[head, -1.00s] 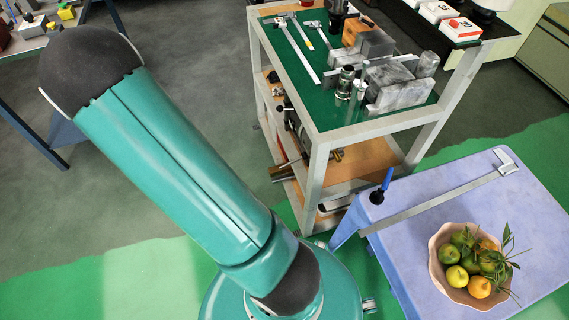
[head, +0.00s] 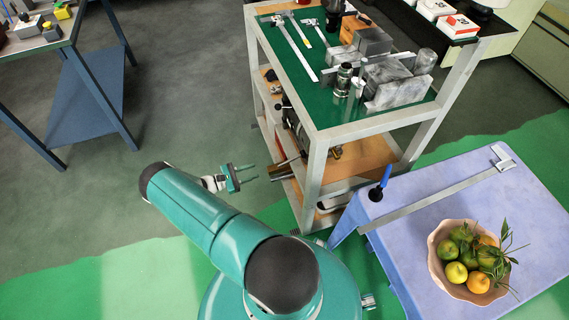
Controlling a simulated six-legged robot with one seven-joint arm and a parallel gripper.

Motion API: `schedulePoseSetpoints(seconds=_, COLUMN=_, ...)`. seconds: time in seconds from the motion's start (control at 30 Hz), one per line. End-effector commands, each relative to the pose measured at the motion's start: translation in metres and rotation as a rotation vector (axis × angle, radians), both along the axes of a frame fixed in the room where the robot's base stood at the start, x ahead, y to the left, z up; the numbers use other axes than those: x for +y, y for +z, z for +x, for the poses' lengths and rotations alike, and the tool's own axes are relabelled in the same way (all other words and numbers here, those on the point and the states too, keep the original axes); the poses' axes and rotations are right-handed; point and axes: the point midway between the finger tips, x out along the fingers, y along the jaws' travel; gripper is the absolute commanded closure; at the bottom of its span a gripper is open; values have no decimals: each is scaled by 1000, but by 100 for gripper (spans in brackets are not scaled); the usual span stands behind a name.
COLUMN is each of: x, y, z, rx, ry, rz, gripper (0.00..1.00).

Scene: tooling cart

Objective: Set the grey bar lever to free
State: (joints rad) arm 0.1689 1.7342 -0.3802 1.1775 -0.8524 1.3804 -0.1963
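A thin grey bar (head: 289,161) sticks out at a slant from the left side of the cart, near its lower shelves. It may be the grey bar lever, but it is small and I cannot tell its setting. Below it a brownish cylindrical part (head: 281,175) also juts out. My gripper (head: 256,174) is left of the cart, its two teal fingers apart and pointing right toward these parts. It is open and empty, with a gap between it and the bar.
The cart (head: 317,180) carries tools and metal blocks on its green top. A blue table (head: 420,255) at right holds a fruit bowl (head: 436,272), a long metal bar tool (head: 435,205) and a blue-handled item (head: 380,184). A workbench (head: 95,100) stands at left. Floor between is clear.

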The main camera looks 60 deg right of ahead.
Motion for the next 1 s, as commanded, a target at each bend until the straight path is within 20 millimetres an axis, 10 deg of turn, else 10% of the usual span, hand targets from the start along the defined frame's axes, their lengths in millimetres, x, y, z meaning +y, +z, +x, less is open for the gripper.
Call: schedulePoseSetpoints(seconds=1.0, x=-104, y=-13, z=-99, rx=38, ry=16, rz=-9, gripper=67)
